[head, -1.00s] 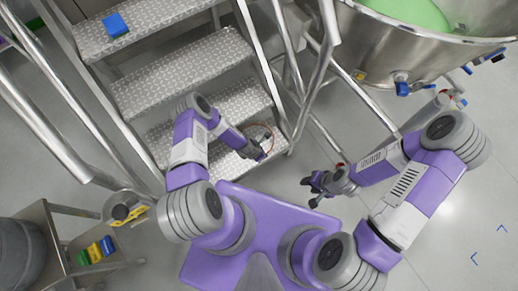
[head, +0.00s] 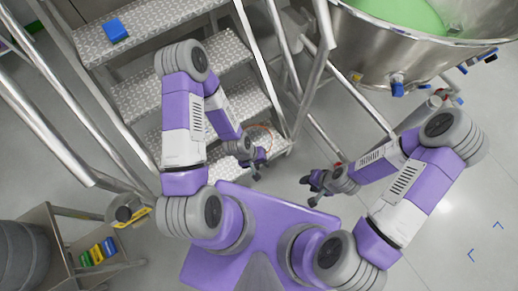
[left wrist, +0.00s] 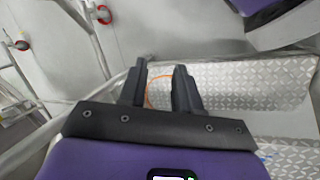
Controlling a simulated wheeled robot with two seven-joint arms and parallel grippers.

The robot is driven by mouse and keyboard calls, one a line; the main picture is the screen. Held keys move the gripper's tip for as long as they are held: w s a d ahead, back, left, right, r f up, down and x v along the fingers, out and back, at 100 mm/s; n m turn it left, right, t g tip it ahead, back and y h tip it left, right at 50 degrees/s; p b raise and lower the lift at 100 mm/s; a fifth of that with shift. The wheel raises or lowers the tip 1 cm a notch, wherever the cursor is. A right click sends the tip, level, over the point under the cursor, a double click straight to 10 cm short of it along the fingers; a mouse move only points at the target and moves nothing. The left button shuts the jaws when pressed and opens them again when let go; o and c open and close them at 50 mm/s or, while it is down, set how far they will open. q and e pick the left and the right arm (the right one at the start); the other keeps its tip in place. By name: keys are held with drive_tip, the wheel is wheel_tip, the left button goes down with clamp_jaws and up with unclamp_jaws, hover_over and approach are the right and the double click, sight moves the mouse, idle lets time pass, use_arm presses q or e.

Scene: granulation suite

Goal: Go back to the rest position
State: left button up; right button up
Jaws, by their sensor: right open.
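My left gripper (head: 256,167) hangs over the right end of the lowest step in the head view. In the left wrist view its two dark fingers (left wrist: 160,85) stand apart with nothing clearly held between them. A thin orange loop (head: 268,130) shows at the step just beyond this gripper, partly hidden; it also shows behind the fingers in the left wrist view (left wrist: 150,97). My right gripper (head: 311,190) is open and empty over the floor, in front of my base and right of the left gripper.
Metal stairs (head: 190,80) with tubular handrails rise close in front of my left arm. A blue block (head: 115,31) lies on a higher step. A steel vessel (head: 400,55) with green contents stands at the upper right. A side table (head: 45,225) holds coloured items at the lower left.

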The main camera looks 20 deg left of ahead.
use_arm(q)
drive_tip(key=s+r+m, duration=0.2)
drive_tip(key=m, duration=0.1)
drive_tip(key=shift+s+d+r, duration=0.1)
wheel_tip(320, 180, up, 4)
drive_tip(key=p, duration=0.4)
